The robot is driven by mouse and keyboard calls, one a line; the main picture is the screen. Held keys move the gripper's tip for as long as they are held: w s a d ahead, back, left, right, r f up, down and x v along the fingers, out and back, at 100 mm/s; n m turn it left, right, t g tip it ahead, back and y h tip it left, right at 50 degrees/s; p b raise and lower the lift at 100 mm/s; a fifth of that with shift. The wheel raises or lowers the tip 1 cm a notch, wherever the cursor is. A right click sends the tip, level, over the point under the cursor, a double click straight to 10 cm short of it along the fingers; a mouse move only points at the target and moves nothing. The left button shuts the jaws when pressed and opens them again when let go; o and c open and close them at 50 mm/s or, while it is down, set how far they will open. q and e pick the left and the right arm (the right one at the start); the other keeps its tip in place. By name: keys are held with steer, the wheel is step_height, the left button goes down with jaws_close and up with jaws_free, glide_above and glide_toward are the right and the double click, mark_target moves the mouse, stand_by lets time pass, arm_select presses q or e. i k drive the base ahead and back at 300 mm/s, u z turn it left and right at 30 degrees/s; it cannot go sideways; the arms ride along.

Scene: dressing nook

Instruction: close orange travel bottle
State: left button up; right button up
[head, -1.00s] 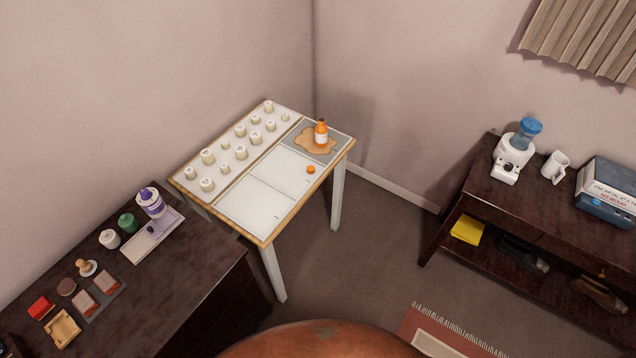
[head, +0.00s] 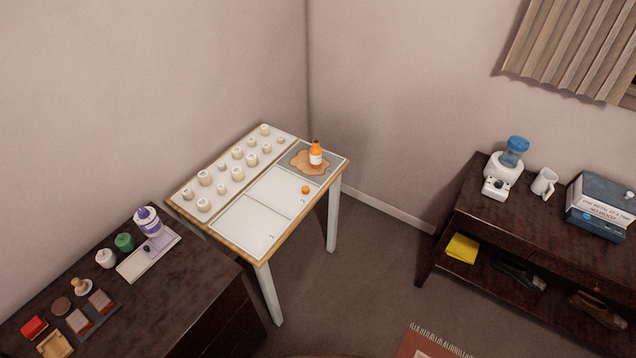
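The orange travel bottle (head: 316,154) stands upright on a brown patch (head: 298,163) on the grey section at the far right of the small white table (head: 243,229). It has an orange top end and a white label. A small round orange piece (head: 305,189), possibly its cap, lies on the white panel in front of it, apart from the bottle. Whether the bottle's mouth is open is too small to tell. Neither of my grippers is in view.
Several cream jars (head: 221,188) stand along the table's left strip. A dark cabinet (head: 200,290) with a purple-capped bottle (head: 148,222) and shoe-care items is at left. A dark shelf unit (head: 468,222) with a dispenser (head: 502,174) and mug (head: 544,182) is at right. Floor between is clear.

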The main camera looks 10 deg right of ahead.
mark_target(315, 151)
steer(key=i, duration=1.25)
steer(key=u, duration=0.65)
